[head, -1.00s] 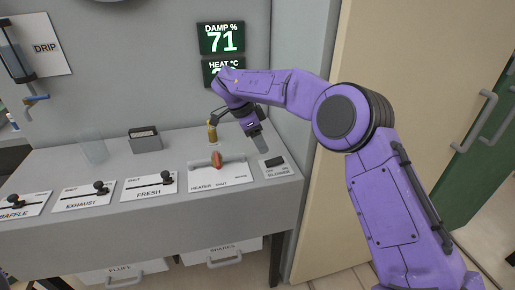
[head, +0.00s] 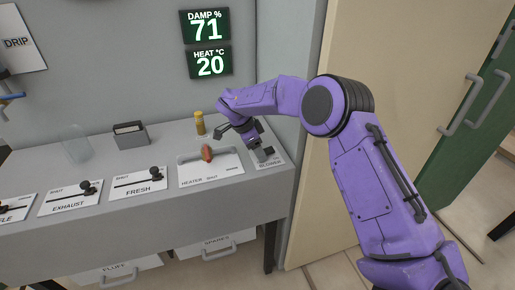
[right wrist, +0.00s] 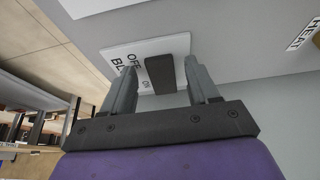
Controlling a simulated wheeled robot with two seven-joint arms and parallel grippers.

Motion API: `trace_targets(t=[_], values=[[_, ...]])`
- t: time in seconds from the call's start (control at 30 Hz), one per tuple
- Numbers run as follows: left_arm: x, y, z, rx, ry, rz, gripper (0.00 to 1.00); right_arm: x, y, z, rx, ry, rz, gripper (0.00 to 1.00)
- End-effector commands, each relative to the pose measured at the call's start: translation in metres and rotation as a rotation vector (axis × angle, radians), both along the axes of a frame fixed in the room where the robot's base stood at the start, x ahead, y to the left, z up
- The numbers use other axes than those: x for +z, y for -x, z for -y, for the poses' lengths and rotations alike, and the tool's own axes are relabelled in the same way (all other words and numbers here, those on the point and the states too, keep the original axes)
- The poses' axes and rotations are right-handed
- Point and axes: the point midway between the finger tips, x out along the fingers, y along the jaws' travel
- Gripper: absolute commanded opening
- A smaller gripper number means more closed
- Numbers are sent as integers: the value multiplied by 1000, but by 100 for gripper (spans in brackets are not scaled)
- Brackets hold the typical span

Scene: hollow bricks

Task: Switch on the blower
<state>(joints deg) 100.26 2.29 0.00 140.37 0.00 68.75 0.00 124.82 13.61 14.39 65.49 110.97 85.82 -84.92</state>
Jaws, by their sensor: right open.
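The blower plate (head: 277,163) is a small white label plate at the right end of the grey counter. In the right wrist view the plate (right wrist: 118,52) reads OFF and ON, partly hidden, and carries a dark block-shaped switch (right wrist: 160,73). I cannot tell which way the switch is set. My right gripper (head: 262,151) is over the plate, pointing down. In the right wrist view its open fingers (right wrist: 160,82) stand on either side of the switch, with gaps visible. It holds nothing. My left gripper is not in view.
Sliders for fresh (head: 140,184) and exhaust (head: 70,196) lie further left. Wall displays show damp 71 (head: 206,28) and heat 20 (head: 209,64).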

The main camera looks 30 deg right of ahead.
Motion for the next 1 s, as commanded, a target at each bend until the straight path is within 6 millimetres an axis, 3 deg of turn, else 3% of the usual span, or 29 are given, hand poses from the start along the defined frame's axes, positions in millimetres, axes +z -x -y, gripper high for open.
trace_targets(t=[0.07,0.23,0.47,0.7,1.0], values=[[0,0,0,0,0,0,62,0,0,0,0,0,0,60],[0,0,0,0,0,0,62,0,0,0,0,0,0,4],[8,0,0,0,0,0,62,4,1,2,-4,-47,7,4],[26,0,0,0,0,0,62,8,3,8,-5,-258,57,4],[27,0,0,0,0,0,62,9,3,11,0,-356,85,4]])
